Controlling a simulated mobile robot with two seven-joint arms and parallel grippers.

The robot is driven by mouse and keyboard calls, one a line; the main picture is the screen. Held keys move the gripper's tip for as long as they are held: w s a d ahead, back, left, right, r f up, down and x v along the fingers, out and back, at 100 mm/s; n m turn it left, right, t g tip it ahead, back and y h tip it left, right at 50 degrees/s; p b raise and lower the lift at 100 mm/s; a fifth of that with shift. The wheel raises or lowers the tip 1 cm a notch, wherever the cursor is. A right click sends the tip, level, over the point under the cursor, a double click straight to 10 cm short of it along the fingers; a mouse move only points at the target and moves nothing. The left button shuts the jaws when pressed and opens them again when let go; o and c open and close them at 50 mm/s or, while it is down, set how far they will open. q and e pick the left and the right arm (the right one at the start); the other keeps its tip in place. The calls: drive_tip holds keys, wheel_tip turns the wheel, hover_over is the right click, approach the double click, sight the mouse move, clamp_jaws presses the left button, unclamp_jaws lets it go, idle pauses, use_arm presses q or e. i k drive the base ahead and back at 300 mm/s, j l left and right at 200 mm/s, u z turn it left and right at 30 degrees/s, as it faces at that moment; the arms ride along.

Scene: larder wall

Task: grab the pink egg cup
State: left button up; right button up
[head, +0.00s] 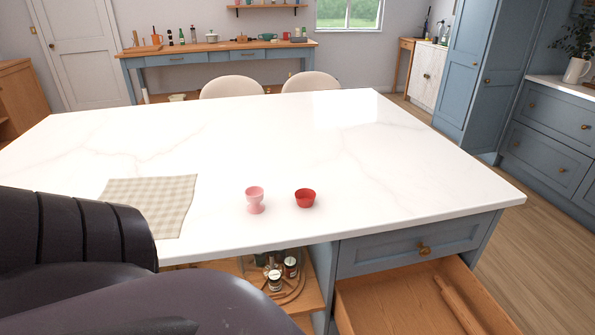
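The pink egg cup (255,199) stands upright on the white island top, near its front edge and around the middle of the view. A small red bowl (305,198) sits just to its right, with a gap between them. Dark parts of my own arm fill the lower left of the view. Neither gripper shows in the head view. Nothing touches the egg cup.
A beige checked cloth (150,205) lies left of the egg cup. Below the top, an open drawer (420,300) holds a rolling pin (460,304), and a shelf holds several jars (275,272). The island top (260,130) behind is clear.

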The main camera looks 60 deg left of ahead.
sight(254, 195)
drive_tip(key=u, duration=2)
